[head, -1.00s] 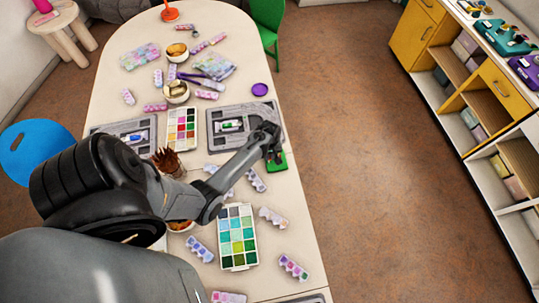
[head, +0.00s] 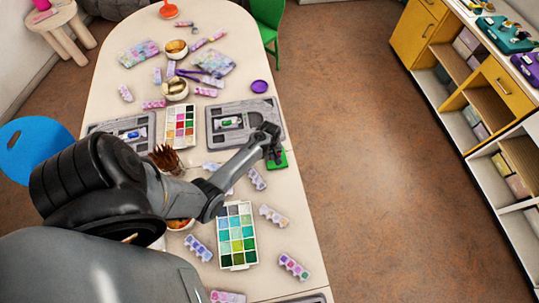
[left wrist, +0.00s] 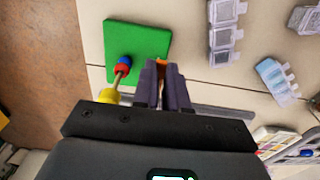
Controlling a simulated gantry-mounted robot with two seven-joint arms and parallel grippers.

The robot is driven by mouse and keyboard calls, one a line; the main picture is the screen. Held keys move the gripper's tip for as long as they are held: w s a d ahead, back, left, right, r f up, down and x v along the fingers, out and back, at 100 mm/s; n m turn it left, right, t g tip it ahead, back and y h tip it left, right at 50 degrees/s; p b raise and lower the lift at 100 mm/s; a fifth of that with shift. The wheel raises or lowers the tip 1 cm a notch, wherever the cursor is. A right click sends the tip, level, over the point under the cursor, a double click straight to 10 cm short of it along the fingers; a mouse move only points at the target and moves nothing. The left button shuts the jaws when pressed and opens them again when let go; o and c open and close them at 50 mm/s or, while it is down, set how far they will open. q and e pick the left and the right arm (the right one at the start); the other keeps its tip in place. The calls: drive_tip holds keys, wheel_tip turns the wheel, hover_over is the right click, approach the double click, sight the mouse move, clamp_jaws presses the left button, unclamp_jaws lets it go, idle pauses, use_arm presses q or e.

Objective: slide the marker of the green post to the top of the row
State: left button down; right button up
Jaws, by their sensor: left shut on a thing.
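The green post's base (head: 279,160) is a flat green board at the table's right edge. It also shows in the left wrist view (left wrist: 137,40), with a thin rod bearing a blue bead (left wrist: 125,60), a red bead (left wrist: 121,68) and a yellow piece (left wrist: 110,96) at its near end. My left gripper (head: 273,152) is over the board. In the left wrist view its fingers (left wrist: 163,78) are shut on a small orange piece (left wrist: 187,62), probably the marker; the fingers mostly hide it. My right gripper is not in view.
Two grey trays stand on the table, one left (head: 143,118) and one right (head: 272,103). Paint palettes (head: 236,207), several bead boxes (head: 294,265), bowls (head: 175,89) and a brush pot (head: 166,158) crowd the middle. Open floor lies right of the table.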

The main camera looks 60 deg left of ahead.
use_arm(q)
drive_tip(key=shift+f+b, duration=0.4)
drive_tip(key=shift+f, duration=0.55)
drive_tip(key=c, duration=1.1)
unclamp_jaws()
